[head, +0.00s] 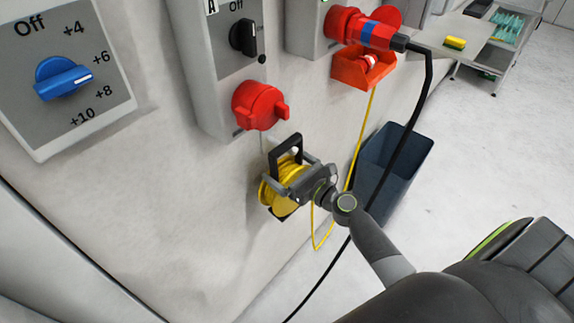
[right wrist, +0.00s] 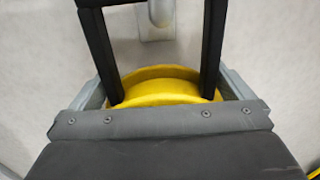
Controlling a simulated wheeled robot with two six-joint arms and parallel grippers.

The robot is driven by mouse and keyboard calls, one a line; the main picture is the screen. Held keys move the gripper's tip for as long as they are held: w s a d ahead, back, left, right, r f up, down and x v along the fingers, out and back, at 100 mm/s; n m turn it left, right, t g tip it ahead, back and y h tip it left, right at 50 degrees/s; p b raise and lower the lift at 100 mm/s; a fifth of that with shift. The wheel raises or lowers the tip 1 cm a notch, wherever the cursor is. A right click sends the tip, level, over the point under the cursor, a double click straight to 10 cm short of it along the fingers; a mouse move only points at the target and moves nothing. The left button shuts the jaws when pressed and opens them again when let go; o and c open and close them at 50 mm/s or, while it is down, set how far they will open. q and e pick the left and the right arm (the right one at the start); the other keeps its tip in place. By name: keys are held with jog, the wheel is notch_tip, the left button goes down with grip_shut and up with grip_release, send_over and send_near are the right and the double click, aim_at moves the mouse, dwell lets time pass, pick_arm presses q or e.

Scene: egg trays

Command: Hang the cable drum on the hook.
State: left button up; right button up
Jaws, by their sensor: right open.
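The cable drum (head: 271,194) is a yellow reel with a black frame handle (head: 286,149), upright close against the wall below a red socket. In the right wrist view, the yellow drum (right wrist: 165,84) shows between the two black handle bars. A grey metal hook (right wrist: 155,22) on the wall shows between those bars; the top of the handle is out of that view, so I cannot tell whether it rests on the hook. My right gripper (head: 288,180) is open, its grey fingers on either side of the drum. My left gripper is not in view.
A red socket (head: 260,105) and dial panels are on the wall above. A red plug (head: 370,34) with a black cable hangs at the upper right, near a red wall holder (head: 362,70). A yellow cable hangs down beside a dark bin (head: 395,160). Floor at right is clear.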

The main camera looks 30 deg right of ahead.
jog(key=c, duration=1.1)
jog(key=shift+w+r, duration=0.1)
jog(key=c, duration=0.4)
jog(key=shift+r, duration=0.1)
jog(key=shift+r, duration=0.1)
jog(key=shift+x, duration=1.7)
jog(key=shift+d, duration=0.15)
dwell(0.6)
jog(key=o, duration=1.2)
jog(key=shift+o, duration=0.2)
